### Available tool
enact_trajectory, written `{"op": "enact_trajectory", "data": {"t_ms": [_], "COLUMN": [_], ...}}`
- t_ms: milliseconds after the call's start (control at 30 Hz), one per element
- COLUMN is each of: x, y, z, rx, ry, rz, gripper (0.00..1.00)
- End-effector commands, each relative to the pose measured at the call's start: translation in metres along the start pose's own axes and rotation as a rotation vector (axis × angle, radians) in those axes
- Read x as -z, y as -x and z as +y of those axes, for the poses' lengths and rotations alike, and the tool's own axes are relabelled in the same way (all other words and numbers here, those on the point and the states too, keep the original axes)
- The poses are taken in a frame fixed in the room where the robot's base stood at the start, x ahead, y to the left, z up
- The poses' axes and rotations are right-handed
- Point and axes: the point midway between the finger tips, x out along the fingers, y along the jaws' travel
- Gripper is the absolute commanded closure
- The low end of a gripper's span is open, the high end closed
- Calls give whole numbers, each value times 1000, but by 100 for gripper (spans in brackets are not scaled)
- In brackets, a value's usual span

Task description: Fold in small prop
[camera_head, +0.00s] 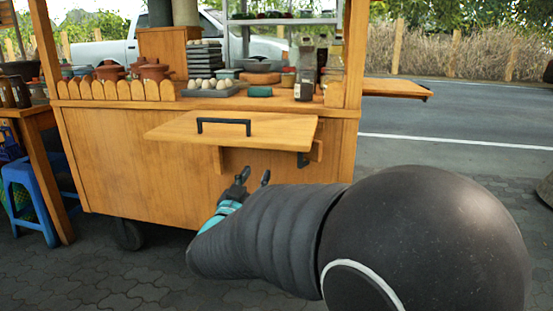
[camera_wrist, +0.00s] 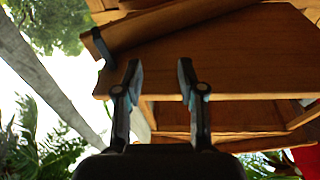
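A wooden flap shelf (camera_head: 235,130) with a black handle (camera_head: 223,123) sticks out level from the front of the wooden cart. Wooden brackets show under it: one at the right (camera_head: 314,152), beside a dark metal piece, and one near the middle (camera_head: 219,158). I cannot tell which is the small prop. My gripper (camera_head: 254,176) is in front of the cart, below the flap, its fingers pointing up. It is open and empty. In the wrist view its two fingers (camera_wrist: 159,72) stand apart before brown wooden boards (camera_wrist: 240,50); contact cannot be judged.
The cart top holds clay pots (camera_head: 153,70), a tray of eggs (camera_head: 212,88) and bottles (camera_head: 304,68) behind a low wooden fence. A side shelf (camera_head: 395,87) juts out right. A blue stool (camera_head: 35,190) stands at the left. Paving in front is open.

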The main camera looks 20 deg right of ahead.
Motion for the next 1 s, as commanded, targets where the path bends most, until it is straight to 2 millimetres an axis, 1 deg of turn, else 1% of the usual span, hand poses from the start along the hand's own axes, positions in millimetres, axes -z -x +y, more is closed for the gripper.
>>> {"op": "enact_trajectory", "data": {"t_ms": [33, 200, 333, 467, 567, 667, 1000], "x": [-7, -10, -11, -9, -6, -3, 12], "y": [2, 16, 25, 27, 19, 6, -52], "z": [5, 26, 35, 39, 43, 48, 70], "rx": [-62, -260, -345, -380, -386, -386, -385], "ry": [33, 135, 188, 209, 210, 209, 208], "rz": [32, 136, 179, 198, 199, 200, 200], "gripper": [60, 60, 60, 60, 60, 60, 60]}}
